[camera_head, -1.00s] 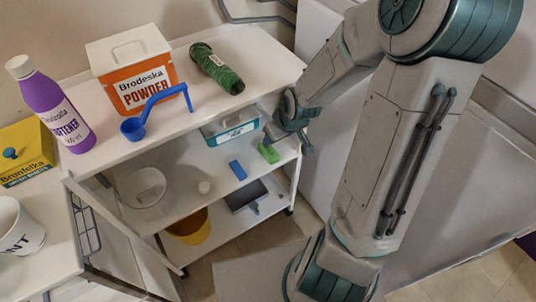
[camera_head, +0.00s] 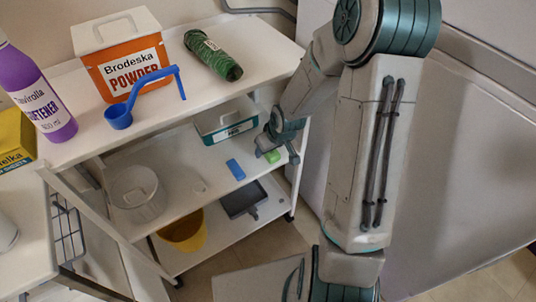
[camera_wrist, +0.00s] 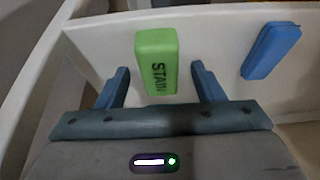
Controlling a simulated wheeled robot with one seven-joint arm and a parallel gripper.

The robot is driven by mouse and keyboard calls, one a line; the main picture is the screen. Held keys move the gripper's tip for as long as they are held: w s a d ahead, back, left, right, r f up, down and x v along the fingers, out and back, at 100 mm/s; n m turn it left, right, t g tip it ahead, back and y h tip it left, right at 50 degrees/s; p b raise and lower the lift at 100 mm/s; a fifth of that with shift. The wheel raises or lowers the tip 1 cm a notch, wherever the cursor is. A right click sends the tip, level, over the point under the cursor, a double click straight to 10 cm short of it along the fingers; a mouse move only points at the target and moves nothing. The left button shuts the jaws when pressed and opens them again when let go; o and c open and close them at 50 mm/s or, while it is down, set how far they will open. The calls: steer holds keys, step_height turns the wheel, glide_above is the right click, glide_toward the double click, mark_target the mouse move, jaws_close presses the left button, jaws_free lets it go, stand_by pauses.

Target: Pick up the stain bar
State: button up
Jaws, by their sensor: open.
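The stain bar (camera_wrist: 157,62) is a green block marked "STAIN", lying on the middle shelf of the white cart. In the wrist view it lies between and slightly ahead of the two fingers of my open gripper (camera_wrist: 160,85), with a gap on each side. In the head view the stain bar (camera_head: 273,156) shows as a small green patch right beside my gripper (camera_head: 278,154), which reaches in at the shelf's right end. Part of the gripper is hidden by its own wrist there.
A blue bar (camera_head: 235,169) lies on the same shelf left of the stain bar; it also shows in the wrist view (camera_wrist: 270,50). A teal-and-white box (camera_head: 226,120) stands behind. The cart's top (camera_head: 270,50) overhangs the shelf. A clear round container (camera_head: 137,194) stands further left.

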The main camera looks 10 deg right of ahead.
steer(key=shift+w+f, duration=0.15)
steer(key=shift+f, duration=0.15)
steer(key=c, duration=1.1)
steer(key=shift+r, duration=0.15)
